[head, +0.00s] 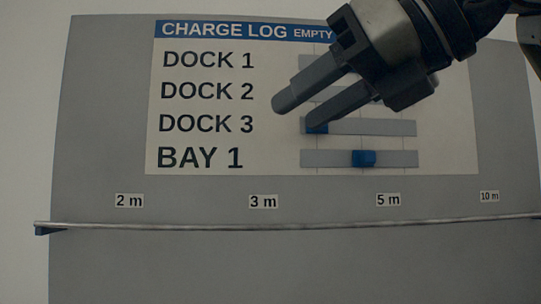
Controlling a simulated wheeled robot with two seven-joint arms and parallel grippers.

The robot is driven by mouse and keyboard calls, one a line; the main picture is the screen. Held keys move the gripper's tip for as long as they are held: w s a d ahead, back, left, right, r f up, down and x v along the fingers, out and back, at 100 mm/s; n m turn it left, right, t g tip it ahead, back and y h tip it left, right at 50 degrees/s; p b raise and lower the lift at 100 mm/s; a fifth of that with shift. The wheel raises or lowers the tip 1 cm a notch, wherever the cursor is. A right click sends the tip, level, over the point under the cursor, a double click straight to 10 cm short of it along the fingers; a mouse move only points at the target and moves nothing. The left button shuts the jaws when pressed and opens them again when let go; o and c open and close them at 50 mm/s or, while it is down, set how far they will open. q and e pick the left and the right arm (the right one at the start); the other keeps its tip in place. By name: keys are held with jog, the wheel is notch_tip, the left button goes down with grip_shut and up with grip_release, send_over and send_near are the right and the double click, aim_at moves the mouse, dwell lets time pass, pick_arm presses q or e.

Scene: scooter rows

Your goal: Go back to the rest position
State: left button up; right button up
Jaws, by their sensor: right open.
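My right gripper (302,113) comes in from the upper right, in front of the charge log board (270,160). Its two fingers are apart with nothing between them, pointing down-left. The fingertips are near the left end of the Dock 3 row; I cannot tell whether they touch the board. The Dock 3 blue slider (317,128) is at the left end of its track, partly hidden by a finger. The Bay 1 blue slider (363,158) is near the middle of its track. The Dock 1 and Dock 2 tracks are mostly hidden behind my gripper. My left gripper is not in view.
The log is mounted on a large grey panel (100,100). A thin metal rail (200,226) runs across the panel below labels reading 2 m, 3 m, 5 m and 10 m. The space before the panel's lower left is clear.

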jog(key=w+a+f+g+y, duration=0.1)
jog(key=a+f+g+y, duration=0.2)
jog(key=f+g+y, duration=0.3)
jog(key=w+a+f+g+y, duration=0.1)
jog(key=a+f+g+y, duration=0.3)
jog(key=f, duration=0.4)
jog(key=w+d+f+m+t+h, duration=0.2)
jog(key=w+d+f+m+t, duration=0.1)
jog(key=f+m+t, duration=0.6)
jog(key=w+d+f+m+t+h, duration=0.35)
jog(key=f+m+t, duration=0.2)
jog(key=m, duration=0.55)
jog(key=w+d+f+m+t+h, duration=0.2)
jog(key=d+f+m+t, duration=0.2)
jog(key=f+m+t, duration=0.55)
jog(key=s+d+f+m+g+h, duration=0.25)
jog(key=f+m+h, duration=0.2)
jog(key=f, duration=0.35)
jog(key=s+d+f+m+g+h, duration=0.25)
jog(key=f+m, duration=0.25)
jog(key=f, duration=0.4)
jog(key=s+d+f+m+g+h, duration=0.1)
jog(key=s+f+m+g+h, duration=0.2)
jog(key=s+f+g, duration=0.4)
jog(key=s+f, duration=0.6)
jog(key=f, duration=0.2)
jog(key=shift+s, duration=0.3)
